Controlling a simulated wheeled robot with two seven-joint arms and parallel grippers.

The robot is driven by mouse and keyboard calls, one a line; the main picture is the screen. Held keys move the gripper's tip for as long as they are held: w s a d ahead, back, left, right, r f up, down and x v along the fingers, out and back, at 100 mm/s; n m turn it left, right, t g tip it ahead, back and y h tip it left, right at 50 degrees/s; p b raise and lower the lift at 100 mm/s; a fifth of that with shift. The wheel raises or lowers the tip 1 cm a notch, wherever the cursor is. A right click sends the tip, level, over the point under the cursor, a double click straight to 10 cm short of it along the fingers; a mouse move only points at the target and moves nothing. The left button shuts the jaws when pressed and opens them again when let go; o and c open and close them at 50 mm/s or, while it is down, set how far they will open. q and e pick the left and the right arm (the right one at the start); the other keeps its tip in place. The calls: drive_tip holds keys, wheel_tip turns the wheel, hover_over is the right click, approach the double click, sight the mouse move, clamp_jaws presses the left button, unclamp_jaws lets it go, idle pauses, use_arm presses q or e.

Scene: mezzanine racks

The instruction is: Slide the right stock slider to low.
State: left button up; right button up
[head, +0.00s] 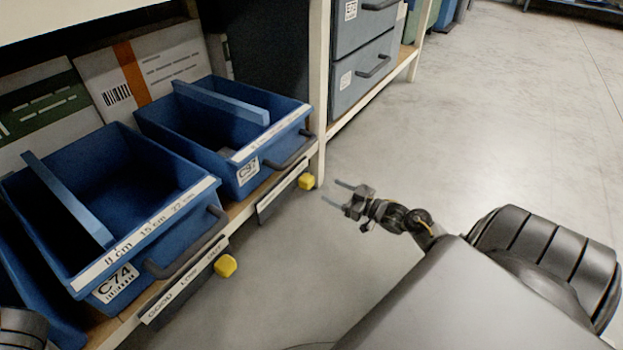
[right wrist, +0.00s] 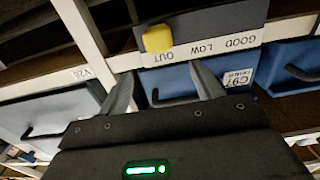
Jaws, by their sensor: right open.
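The right stock slider is a yellow knob (head: 306,181) at the right end of the label strip (head: 277,190) below the blue bin C97 (head: 238,176). In the right wrist view the picture is upside down; the yellow knob (right wrist: 157,38) sits by the word OUT on the strip (right wrist: 205,50) marked GOOD, LOW, OUT. My right gripper (head: 329,191) is open and empty, just right of the knob and apart from it. Its two fingers (right wrist: 163,70) point toward the strip in the wrist view. My left gripper is not in view.
Another yellow slider (head: 226,266) is at the right end of the strip under the blue bin C74 (head: 190,212). A cream rack post (head: 318,90) stands beside the right bin. Grey drawers (head: 362,75) are beyond it. The floor (head: 470,120) to the right is clear.

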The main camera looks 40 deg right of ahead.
sight(312, 181)
drive_tip(key=b+x, duration=0.2)
drive_tip(key=x, duration=0.1)
drive_tip(key=b+x, duration=0.2)
drive_tip(key=x, duration=0.2)
drive_tip(key=shift+w+a+f, duration=0.1)
drive_tip(key=shift+w+f, duration=0.15)
drive_tip(key=shift+w+a+r+b, duration=0.1)
drive_tip(key=shift+w+b, duration=0.1)
drive_tip(key=shift+w, duration=0.15)
drive_tip(key=shift+w+a+r+b, duration=0.1)
drive_tip(key=shift+w+b, duration=0.05)
drive_tip(key=shift+w, duration=0.2)
drive_tip(key=shift+c, duration=0.2)
